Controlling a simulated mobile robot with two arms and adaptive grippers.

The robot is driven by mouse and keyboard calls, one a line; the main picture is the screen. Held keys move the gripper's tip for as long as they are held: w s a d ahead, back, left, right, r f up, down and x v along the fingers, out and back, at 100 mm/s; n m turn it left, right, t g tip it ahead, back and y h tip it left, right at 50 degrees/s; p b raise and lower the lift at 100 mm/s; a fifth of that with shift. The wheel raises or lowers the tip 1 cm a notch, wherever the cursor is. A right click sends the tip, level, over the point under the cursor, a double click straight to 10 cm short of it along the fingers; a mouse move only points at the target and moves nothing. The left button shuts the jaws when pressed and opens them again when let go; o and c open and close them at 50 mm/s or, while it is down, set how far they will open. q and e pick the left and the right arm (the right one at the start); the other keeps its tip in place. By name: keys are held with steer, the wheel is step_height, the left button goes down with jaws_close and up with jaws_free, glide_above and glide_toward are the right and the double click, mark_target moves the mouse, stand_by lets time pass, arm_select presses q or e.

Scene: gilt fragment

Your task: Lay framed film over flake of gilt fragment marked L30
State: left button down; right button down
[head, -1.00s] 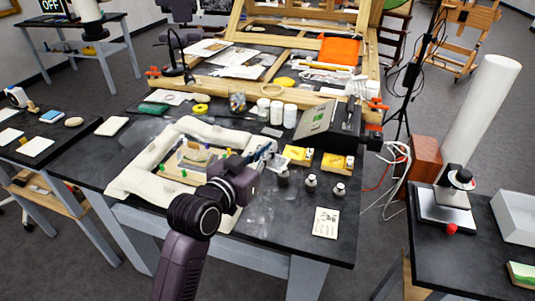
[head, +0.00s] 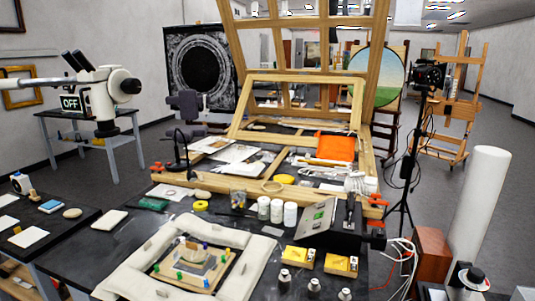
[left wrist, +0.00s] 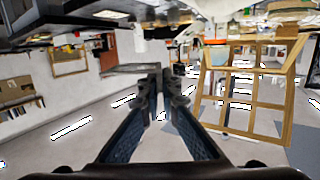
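A wooden board with coloured pins (head: 163,277) lies inside a thick white padded frame (head: 125,283) on the dark worktable. A pale, gold-toned piece (head: 190,250) sits at its middle, probably the gilt fragment. I cannot read an L30 mark or make out separate flakes. A framed film cannot be told apart for certain. My left gripper (left wrist: 160,105) shows in the left wrist view with its fingers apart and nothing between them. That view looks upside down across the room, away from the fragment.
Yellow-topped blocks (head: 300,257), small metal-topped bottles (head: 285,277) and a grey sloped box (head: 325,222) stand right of the padding. White jars (head: 277,211) stand behind. A large wooden easel frame (head: 300,78) rises at the back. A microscope (head: 100,98) hangs at left.

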arm_select(q)
steer(key=s+a+r+m+g+h, duration=0.1)
steer(key=s+a+r, duration=0.1)
steer(key=s, duration=0.3)
steer(key=shift+r+g, duration=0.3)
steer(key=shift+r, duration=0.15)
steer(key=shift+a, duration=0.2)
steer(key=w+d+f, duration=0.1)
steer(key=w, duration=0.1)
steer(key=w+d+f+n+t, duration=0.1)
steer(key=w, duration=0.1)
steer(key=w+d+f+t+y, duration=0.1)
steer(key=w, duration=0.1)
steer(key=shift+w+d+f, duration=0.1)
steer(key=shift+d+f, duration=0.1)
steer(key=shift+f, duration=0.05)
steer(key=w+d+r+n+t+y, duration=0.1)
steer(key=w+d+r+n+y, duration=0.1)
steer(key=w+d+r, duration=0.2)
steer(key=w+d+r+n+t+y, duration=0.1)
steer(key=w+d+r, duration=0.3)
steer(key=w+d, duration=0.6)
steer(key=shift+w+d+n+t+y, duration=0.25)
steer(key=shift+d+n+t+y, duration=0.25)
steer(key=shift+d, duration=0.4)
